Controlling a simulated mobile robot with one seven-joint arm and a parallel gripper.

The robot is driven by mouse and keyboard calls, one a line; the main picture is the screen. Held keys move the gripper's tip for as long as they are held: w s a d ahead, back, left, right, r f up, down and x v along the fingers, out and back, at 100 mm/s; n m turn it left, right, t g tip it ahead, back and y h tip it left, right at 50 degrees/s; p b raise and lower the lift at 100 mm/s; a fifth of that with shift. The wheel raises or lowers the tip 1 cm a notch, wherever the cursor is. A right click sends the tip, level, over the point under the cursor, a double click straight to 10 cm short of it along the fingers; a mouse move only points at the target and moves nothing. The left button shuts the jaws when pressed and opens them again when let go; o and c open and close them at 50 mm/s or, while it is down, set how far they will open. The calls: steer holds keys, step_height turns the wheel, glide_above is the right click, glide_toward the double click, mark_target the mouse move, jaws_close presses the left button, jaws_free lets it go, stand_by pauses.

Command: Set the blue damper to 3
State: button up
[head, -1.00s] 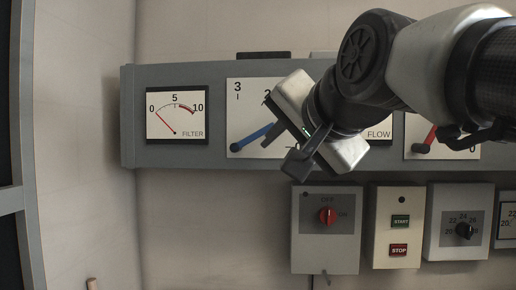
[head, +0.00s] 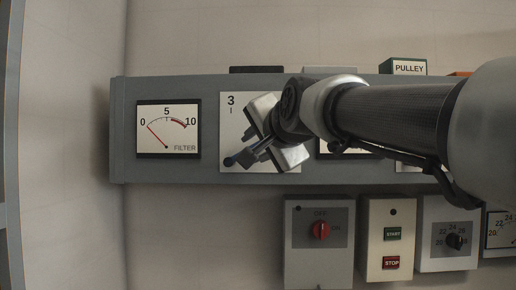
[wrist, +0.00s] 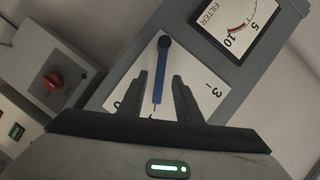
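The blue damper is a blue lever with a dark round knob on a white scale plate (head: 229,132). In the head view its knob (head: 228,162) is at the plate's lower left, below the mark 3 (head: 231,100); my gripper hides the rest. In the wrist view the blue lever (wrist: 158,82) lies between the two dark fingers of my gripper (wrist: 160,77). The fingers are apart, with a gap on both sides of the lever. The knob sticks out past the fingertips. The mark 3 shows to the right (wrist: 217,92).
The FILTER gauge (head: 168,130) is left of the plate on the same grey panel. Below hang a box with a red rotary switch (head: 320,230), a START/STOP box (head: 391,247) and a box with a black dial (head: 454,241). My arm covers the panel's right part.

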steer(key=shift+x, duration=2.35)
jaws_close()
